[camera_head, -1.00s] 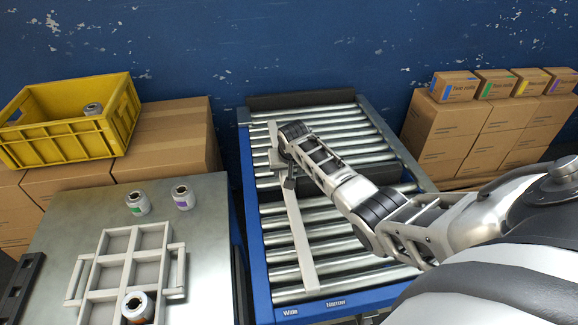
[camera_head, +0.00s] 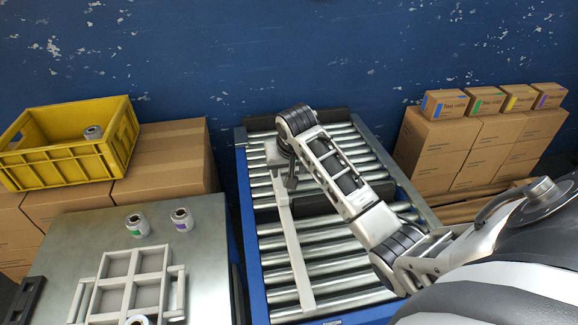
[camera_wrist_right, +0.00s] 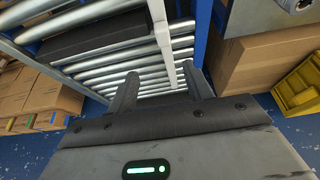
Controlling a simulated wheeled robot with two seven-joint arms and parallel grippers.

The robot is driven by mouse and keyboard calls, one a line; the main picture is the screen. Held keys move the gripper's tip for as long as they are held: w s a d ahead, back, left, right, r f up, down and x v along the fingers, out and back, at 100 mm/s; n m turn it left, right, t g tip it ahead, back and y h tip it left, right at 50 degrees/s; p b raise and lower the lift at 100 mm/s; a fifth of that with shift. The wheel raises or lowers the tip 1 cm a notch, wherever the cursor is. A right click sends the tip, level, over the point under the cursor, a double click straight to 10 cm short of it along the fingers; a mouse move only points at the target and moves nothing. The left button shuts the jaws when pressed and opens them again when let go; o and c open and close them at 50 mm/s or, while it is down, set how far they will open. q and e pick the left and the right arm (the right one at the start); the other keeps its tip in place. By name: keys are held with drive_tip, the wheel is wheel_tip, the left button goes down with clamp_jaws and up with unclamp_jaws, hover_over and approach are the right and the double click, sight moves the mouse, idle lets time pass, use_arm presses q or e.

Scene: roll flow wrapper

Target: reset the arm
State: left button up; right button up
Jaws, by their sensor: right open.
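My right arm reaches in from the right over the roller conveyor (camera_head: 330,262) in the head view. My right gripper (camera_head: 290,183) hangs above the rollers near the grey divider bar (camera_head: 294,240). In the wrist view my right gripper (camera_wrist_right: 160,88) has its two dark fingers spread apart with nothing between them. The divider bar (camera_wrist_right: 161,30) also shows there, beyond the fingers and toward the right finger. Whether the gripper touches the bar cannot be told. My left gripper is not in view.
A yellow crate (camera_head: 65,160) with a roll stands on cartons behind. Stacked cartons (camera_head: 450,150) stand at right. A blue wall closes the back.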

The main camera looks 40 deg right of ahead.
idle(0.5)
drive_tip(key=s+a+f+n+t+y, duration=0.1)
drive_tip(key=s+a+f+n, duration=0.1)
drive_tip(key=s+a+f, duration=0.2)
drive_tip(key=s+a+f+n+t+y, duration=0.1)
drive_tip(key=s+a+f+n+t, duration=0.1)
drive_tip(key=s+a+f, duration=0.2)
drive_tip(key=s+a+f+n+t+y, duration=0.1)
drive_tip(key=s+a+f+n, duration=0.1)
drive_tip(key=s+a+f, duration=0.2)
drive_tip(key=shift+s+a+f, duration=0.1)
drive_tip(key=shift+s+a, duration=0.5)
drive_tip(key=shift+a, duration=0.2)
drive_tip(key=shift+s+a+f, duration=0.1)
drive_tip(key=shift+s+a, duration=0.5)
drive_tip(key=shift+a, duration=0.15)
drive_tip(key=s+a, duration=0.2)
drive_tip(key=s+a+r+n+t+y, duration=0.1)
drive_tip(key=s, duration=0.1)
drive_tip(key=s+a+r+t+y, duration=0.1)
drive_tip(key=s+a, duration=0.1)
drive_tip(key=shift+s+a+n, duration=0.3)
drive_tip(key=shift+s+n, duration=0.1)
